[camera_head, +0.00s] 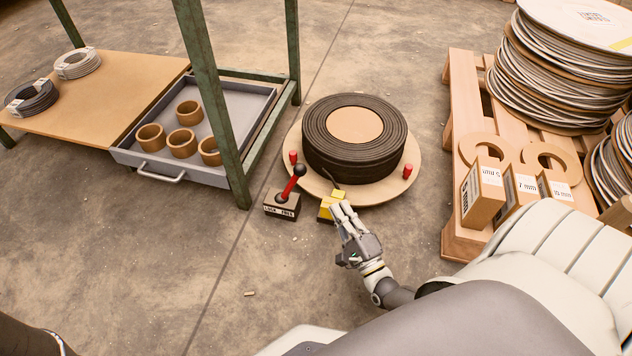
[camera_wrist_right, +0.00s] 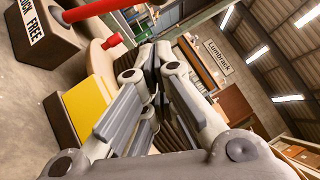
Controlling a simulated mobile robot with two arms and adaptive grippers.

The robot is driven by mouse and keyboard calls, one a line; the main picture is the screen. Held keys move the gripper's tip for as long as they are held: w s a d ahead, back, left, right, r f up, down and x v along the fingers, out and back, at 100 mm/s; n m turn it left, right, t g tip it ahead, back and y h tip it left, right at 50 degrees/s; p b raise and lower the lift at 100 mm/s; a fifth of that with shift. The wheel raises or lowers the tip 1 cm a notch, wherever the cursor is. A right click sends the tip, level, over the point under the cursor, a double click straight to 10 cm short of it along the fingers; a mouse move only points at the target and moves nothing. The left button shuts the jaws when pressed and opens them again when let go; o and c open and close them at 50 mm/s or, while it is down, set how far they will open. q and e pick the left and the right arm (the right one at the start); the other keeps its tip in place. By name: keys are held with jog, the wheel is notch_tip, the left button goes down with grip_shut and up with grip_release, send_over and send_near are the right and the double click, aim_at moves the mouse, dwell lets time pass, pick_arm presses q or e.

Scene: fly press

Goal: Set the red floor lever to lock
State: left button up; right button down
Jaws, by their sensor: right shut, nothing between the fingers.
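The red floor lever (camera_head: 291,188) has a black knob and stands on a small block labelled LOCK and FREE (camera_head: 281,207). Its stick leans to the right, towards the FREE side. In the right wrist view the red stick (camera_wrist_right: 98,9) and the labelled block (camera_wrist_right: 40,40) show at the upper left; the knob is out of that view. My right gripper (camera_head: 341,206) is shut and empty, to the right of the lever and apart from it, beside a yellow block (camera_head: 326,208). My left gripper is not in view.
A round turntable (camera_head: 412,181) with red pegs carries a dark coil (camera_head: 355,138) just behind the lever. A green-legged table with a grey drawer (camera_head: 235,97) stands at the left. A pallet (camera_head: 466,90) with reels and boxes stands at the right. The floor in front of the lever is clear.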

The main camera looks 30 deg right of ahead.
aim_at(292, 183)
jog(key=w+a+r+b, duration=0.1)
jog(key=w+r+b, duration=0.2)
jog(key=w, duration=0.6)
jog(key=shift+a, duration=0.3)
jog(key=shift+r, duration=0.15)
